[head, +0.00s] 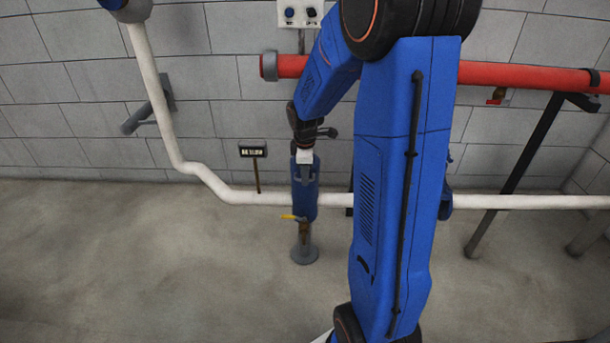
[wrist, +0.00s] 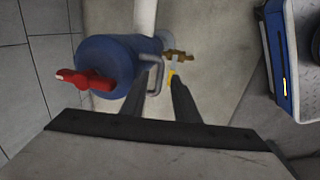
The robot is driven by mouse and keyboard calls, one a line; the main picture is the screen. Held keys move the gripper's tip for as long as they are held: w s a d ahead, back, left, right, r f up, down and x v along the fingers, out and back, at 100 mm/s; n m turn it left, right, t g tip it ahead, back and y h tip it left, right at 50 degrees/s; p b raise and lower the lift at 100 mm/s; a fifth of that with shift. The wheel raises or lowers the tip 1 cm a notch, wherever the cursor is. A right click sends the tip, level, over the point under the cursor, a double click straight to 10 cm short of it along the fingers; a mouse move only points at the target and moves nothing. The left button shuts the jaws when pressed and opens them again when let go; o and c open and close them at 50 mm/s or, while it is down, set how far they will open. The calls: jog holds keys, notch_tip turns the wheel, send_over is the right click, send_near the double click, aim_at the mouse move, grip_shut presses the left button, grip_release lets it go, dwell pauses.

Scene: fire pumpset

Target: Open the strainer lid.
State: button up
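The blue strainer (head: 305,201) stands upright on the white pipe near the wall in the head view. In the wrist view the strainer (wrist: 108,62) lies sideways in the picture, with a red knob (wrist: 88,80) at its left end and a grey U-shaped handle (wrist: 157,78) on its side. I cannot make out the lid's seam. My gripper (wrist: 164,78) is open, its two dark fingers apart beside the handle. I cannot tell whether they touch it. In the head view my gripper (head: 304,171) is in front of the strainer's upper part, hiding some of it.
A brass valve with a yellow lever (head: 292,217) is below the strainer, above a grey round floor base (head: 304,254). The white pipe (head: 250,198) runs low along the wall; a red pipe (head: 530,76) runs higher. A small black sign (head: 253,151) stands left. Front-left floor is clear.

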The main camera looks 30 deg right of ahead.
jog(key=shift+f, duration=0.3)
grip_shut()
jog(key=shift+r, duration=0.1)
